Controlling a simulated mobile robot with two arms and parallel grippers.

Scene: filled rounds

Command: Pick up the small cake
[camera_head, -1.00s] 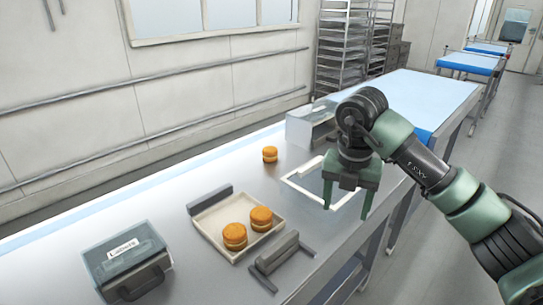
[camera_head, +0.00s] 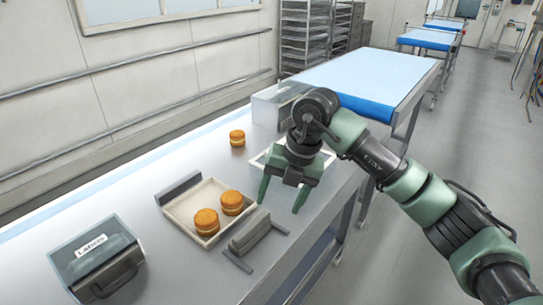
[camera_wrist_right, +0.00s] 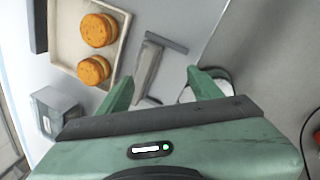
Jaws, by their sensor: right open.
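A small orange-brown cake (camera_head: 237,138) with a pale filling band stands alone on the metal table, behind the tray. Two similar cakes, one nearer (camera_head: 206,222) and one farther (camera_head: 232,202), stand in a shallow cream tray (camera_head: 178,208). The wrist view shows this pair as an upper cake (camera_wrist_right: 98,30) and a lower cake (camera_wrist_right: 94,70). My right gripper (camera_head: 281,203) is open and empty, pointing down above the table's near edge, right of the tray and apart from all cakes. It also shows in the right wrist view (camera_wrist_right: 159,78). My left gripper is not in view.
A grey box labelled "Labels" (camera_head: 92,262) stands front left. A grey handled tool (camera_head: 250,232) lies right of the tray, and a dark bar (camera_head: 178,188) lies behind it. A white frame (camera_head: 262,160) and a clear box-like cover (camera_head: 268,108) are farther back.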

